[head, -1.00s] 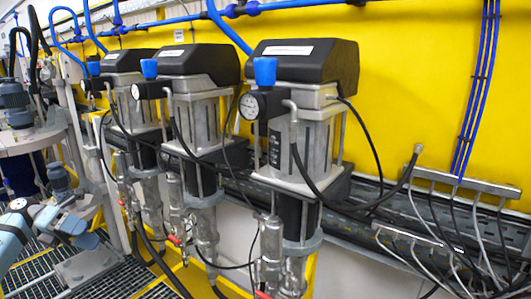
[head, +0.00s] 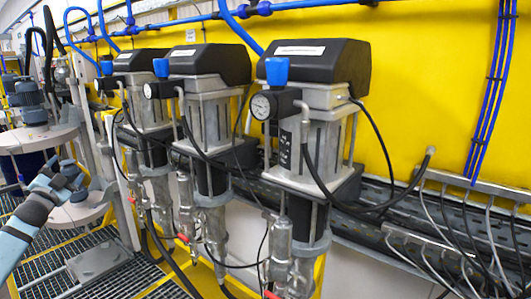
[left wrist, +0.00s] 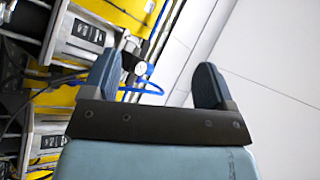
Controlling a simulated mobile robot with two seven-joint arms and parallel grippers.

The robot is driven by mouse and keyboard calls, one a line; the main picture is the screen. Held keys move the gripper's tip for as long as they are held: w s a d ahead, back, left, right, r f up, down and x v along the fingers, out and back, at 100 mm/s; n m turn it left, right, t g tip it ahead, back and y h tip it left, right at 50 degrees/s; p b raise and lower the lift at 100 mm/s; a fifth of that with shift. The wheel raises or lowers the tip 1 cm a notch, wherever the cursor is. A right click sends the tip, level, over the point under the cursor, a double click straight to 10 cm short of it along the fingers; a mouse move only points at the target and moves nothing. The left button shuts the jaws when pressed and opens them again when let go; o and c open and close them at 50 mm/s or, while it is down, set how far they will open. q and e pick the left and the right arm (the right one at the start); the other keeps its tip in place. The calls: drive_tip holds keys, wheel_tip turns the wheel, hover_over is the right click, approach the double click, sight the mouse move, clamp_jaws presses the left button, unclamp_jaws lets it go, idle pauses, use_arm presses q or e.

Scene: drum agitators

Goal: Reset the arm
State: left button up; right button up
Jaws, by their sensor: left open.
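My left arm (head: 30,225) comes in from the left edge in the head view, pale blue with a dark section. My left gripper (head: 70,178) is at its far end, in front of the round grey drum lid, left of the pump units. In the left wrist view my left gripper (left wrist: 156,78) shows two dark blue fingers spread wide apart with nothing between them. My right gripper is not in view.
Several grey pump units with black tops, such as the nearest one (head: 313,62), stand along the yellow wall (head: 420,80). A drum lid (head: 40,138) with motors is at the left. Metal grating (head: 35,270) covers the floor. Black hoses hang around the pumps.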

use_arm(q)
drive_tip(key=a+f+n+g+y, duration=0.4)
drive_tip(key=f+n, duration=0.1)
drive_tip(key=n, duration=0.1)
drive_tip(key=s+d+f+m+g+h, duration=0.15)
drive_tip(key=s+d+f, duration=0.25)
drive_tip(key=d+f, duration=0.45)
drive_tip(key=s+d+f+g+h, duration=0.1)
drive_tip(key=s+d+f+h, duration=0.1)
drive_tip(key=s+d+f, duration=0.6)
drive_tip(key=s+d+f+g+h, duration=0.15)
drive_tip(key=d+f, duration=0.45)
drive_tip(key=f, duration=0.6)
drive_tip(key=s+d+f+g+h, duration=0.1)
drive_tip(key=s+d+f, duration=0.2)
drive_tip(key=s+d, duration=0.4)
drive_tip(key=s+d+f+n+g+h, duration=0.1)
drive_tip(key=s+d+f, duration=0.2)
drive_tip(key=s+d, duration=0.4)
drive_tip(key=s+d+f+n+h, duration=0.1)
drive_tip(key=s+d+f, duration=0.3)
drive_tip(key=s, duration=1.3)
drive_tip(key=d, duration=0.4)
drive_tip(key=shift+g+p, duration=0.35)
drive_tip(key=shift+g, duration=0.05)
drive_tip(key=shift+n, duration=0.25)
